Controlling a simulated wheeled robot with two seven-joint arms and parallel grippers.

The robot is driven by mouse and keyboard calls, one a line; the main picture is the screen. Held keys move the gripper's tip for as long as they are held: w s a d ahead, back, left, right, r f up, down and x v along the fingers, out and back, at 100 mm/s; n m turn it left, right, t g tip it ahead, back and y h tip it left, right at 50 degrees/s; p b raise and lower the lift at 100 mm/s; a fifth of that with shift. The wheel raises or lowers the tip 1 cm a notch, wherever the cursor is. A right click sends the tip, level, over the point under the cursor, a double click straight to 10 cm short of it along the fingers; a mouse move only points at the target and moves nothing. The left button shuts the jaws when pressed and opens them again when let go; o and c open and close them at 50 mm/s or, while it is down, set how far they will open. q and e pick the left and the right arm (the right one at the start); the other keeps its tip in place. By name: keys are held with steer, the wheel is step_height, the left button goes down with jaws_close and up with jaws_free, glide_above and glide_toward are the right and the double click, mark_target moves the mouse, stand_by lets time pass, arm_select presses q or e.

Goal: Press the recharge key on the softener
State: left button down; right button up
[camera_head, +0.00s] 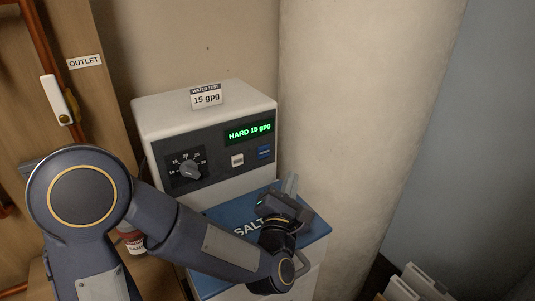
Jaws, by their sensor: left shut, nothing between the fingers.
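The panel has a round dial (190,169), a green-lit display (249,132) reading "HARD 15 gpg", a small white key (237,160) and a blue key (264,152). The lettering on both keys is too small to read. My left gripper (290,186) is shut and empty. It is over the blue salt lid (225,213), below the keys and apart from them in the picture. My right gripper is not in view.
A "15 gpg" water test card (206,97) stands on top of the softener. A pale column (350,120) is close on the right. Copper pipe with a white-handled valve (55,100) runs at the left, near an OUTLET label (85,62). A dark red-brown container (134,242) is partly hidden behind my arm.

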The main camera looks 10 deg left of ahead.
mark_target(264, 152)
arm_select(q)
steer(key=shift+w+a+p, duration=0.35)
steer(key=shift+w+a, duration=0.05)
steer(key=shift+a, duration=0.05)
steer(key=w+a+p, duration=0.2)
steer(key=w+a, duration=0.1)
steer(key=shift+w+a+r, duration=0.1)
steer(key=shift+a, duration=0.05)
steer(key=shift+w+a+f+b, duration=0.25)
steer(key=shift+w+a+b, duration=0.25)
steer(key=shift+w+a, duration=0.2)
steer(key=shift+w+a+r, duration=0.1)
steer(key=shift+w+a, duration=0.25)
steer(key=shift+w, duration=0.05)
stand_by(1.1)
steer(key=shift+w+a+b, duration=0.25)
steer(key=shift+b, duration=0.5)
